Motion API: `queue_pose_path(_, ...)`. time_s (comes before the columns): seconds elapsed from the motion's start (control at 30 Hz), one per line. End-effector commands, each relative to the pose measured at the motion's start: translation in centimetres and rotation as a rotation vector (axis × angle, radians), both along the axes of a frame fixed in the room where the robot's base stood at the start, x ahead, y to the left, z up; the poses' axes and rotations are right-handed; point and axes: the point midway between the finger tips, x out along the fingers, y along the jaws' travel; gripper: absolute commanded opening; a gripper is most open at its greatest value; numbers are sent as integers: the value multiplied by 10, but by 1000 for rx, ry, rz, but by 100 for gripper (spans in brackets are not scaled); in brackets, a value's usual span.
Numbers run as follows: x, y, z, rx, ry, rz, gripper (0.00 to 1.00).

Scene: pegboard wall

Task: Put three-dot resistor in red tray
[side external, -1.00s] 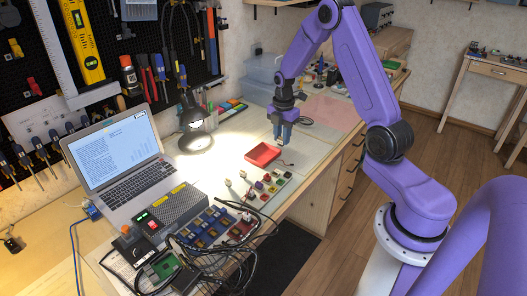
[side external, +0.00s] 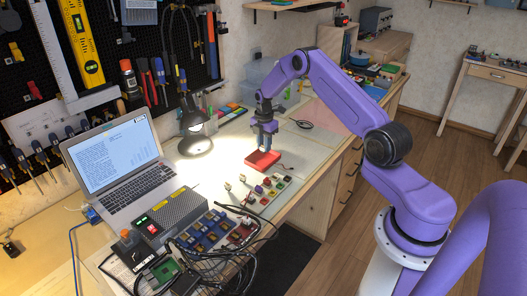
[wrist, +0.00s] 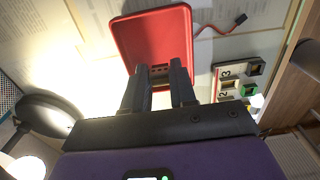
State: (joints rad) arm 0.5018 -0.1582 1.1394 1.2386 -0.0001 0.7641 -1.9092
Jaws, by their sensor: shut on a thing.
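The red tray (side external: 253,164) lies flat on the workbench in the side view, and it fills the upper middle of the wrist view (wrist: 150,28). My gripper (side external: 265,149) points down over the tray. In the wrist view its two dark fingers (wrist: 161,76) reach over the tray's near side. They are shut on a small brownish component (wrist: 160,73), which looks like the resistor. It is mostly hidden between the fingers, and its dots cannot be made out. I cannot tell whether it touches the tray floor.
Several small coloured components (side external: 268,187) stand in front of the tray, and a numbered holder (wrist: 232,82) shows at right in the wrist view. A lit lamp (side external: 195,143) stands left of the tray. A thin red lead (wrist: 222,28) lies beside it. The laptop (side external: 120,165) is further left.

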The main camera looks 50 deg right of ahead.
Motion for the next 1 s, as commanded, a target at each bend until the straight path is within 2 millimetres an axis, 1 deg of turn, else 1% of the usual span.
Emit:
queue_pose_path(0.1, 4, -2, -7, 0, 0, 0, 0)
queue_pose_path(0.2, 4, -1, -21, 1, 3, 0, 0)
queue_pose_path(0.33, 4, -2, -33, 0, 0, 0, 0)
queue_pose_path(0.77, 4, -1, -39, 0, 0, 0, 0)
queue_pose_path(0.8, 4, -1, -38, 0, -1, 0, 36)
queue_pose_path(0.83, 4, -1, -38, 0, -1, 0, 46)
queue_pose_path(0.87, 4, -1, -38, 0, -1, 1, 52)
queue_pose_path(1.0, 4, -1, -38, 0, -1, 1, 52)
